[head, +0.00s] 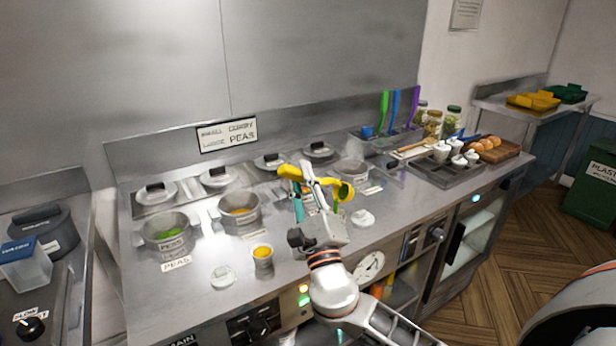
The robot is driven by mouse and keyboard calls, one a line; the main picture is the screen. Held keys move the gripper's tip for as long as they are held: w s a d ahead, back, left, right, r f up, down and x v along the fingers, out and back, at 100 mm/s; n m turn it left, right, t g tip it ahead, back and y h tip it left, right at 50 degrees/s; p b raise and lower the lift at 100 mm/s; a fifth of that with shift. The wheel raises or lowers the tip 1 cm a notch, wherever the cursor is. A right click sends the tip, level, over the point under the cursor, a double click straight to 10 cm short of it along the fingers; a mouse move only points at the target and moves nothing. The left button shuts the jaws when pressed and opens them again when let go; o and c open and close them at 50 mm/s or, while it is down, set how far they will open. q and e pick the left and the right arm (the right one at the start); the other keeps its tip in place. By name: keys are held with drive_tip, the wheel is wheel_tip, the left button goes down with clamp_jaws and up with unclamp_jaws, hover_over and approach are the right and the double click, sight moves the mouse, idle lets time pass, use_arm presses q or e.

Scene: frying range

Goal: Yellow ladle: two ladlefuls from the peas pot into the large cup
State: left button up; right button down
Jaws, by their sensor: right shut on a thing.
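My right gripper (314,202) is shut on the yellow ladle (322,173), above the counter right of the open pots. The ladle's bowl (343,190) is at the right end and looks greenish inside; I cannot tell how full it is. The peas pot (168,231), with green contents and a PEAS label, is at the left of the counter. A cup (263,260) with yellow-orange contents stands in front of the pots. I cannot tell whether it is the large cup; my gripper and arm hide part of the counter. My left gripper is out of view.
A pot with orange contents (239,209) stands right of the peas pot. Lidded pots line the back. Two pale lids (222,277) (363,218) lie on the counter. A sign (227,134) reads small curry, large peas. A condiment tray (455,165) is right.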

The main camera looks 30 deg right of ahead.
use_arm(q)
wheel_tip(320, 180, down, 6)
drive_tip(key=b, duration=0.5)
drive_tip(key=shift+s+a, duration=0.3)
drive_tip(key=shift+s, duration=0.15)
use_arm(e)
drive_tip(key=a+f+n+t+y, duration=0.1)
drive_tip(key=a+f+n+y, duration=0.2)
drive_tip(key=f+n+y, duration=0.4)
drive_tip(key=n, duration=0.3)
drive_tip(key=shift+s+a+f+n+t, duration=0.15)
drive_tip(key=shift+s+a+n+t, duration=0.15)
drive_tip(key=shift+a, duration=0.1)
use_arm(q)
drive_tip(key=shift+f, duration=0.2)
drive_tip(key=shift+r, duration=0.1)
